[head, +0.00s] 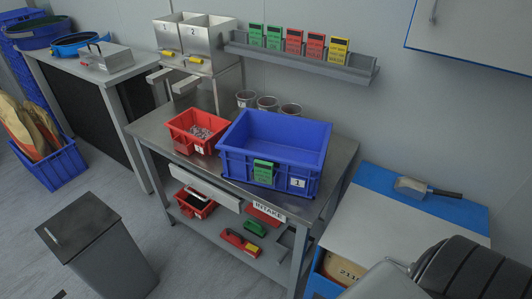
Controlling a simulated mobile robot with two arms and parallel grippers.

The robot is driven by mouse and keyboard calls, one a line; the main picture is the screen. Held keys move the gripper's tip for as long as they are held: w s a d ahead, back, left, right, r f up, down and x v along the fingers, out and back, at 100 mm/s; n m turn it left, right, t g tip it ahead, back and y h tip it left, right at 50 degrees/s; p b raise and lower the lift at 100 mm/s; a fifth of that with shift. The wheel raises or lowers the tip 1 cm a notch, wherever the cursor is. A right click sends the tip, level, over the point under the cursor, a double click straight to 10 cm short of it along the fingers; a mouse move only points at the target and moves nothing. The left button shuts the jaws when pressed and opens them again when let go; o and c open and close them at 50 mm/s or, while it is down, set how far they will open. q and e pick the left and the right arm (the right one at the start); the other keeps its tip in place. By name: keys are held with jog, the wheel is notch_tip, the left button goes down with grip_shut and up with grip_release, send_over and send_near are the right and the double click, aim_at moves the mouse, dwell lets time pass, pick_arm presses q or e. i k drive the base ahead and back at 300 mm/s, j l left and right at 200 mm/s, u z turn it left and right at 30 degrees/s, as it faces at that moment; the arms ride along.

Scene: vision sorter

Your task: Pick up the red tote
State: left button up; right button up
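A red tote (184,141) stands upright on the metal table (160,133), near its left end. It holds a heap of small pale pieces and has a white label on its front. A larger blue tote (234,167) stands close beside it on the right, with a green card and a label marked 1 on its front. Its visible inside looks empty. A smaller red bin (196,204) with dark contents sits on the shelf below.
Three metal cups (268,103) stand behind the totes. A two-bin dispenser (198,40) is at the back left. A grey waste bin (112,262) stands on the floor in front left. A blue-edged bench (385,215) with a scoop (425,188) is at right.

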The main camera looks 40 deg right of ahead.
aim_at(191, 131)
jog(key=i+j+z, duration=0.2)
jog(key=i, duration=0.35)
jog(key=i+j+z, duration=0.2)
jog(key=i+j, duration=0.2)
jog(key=i, duration=0.2)
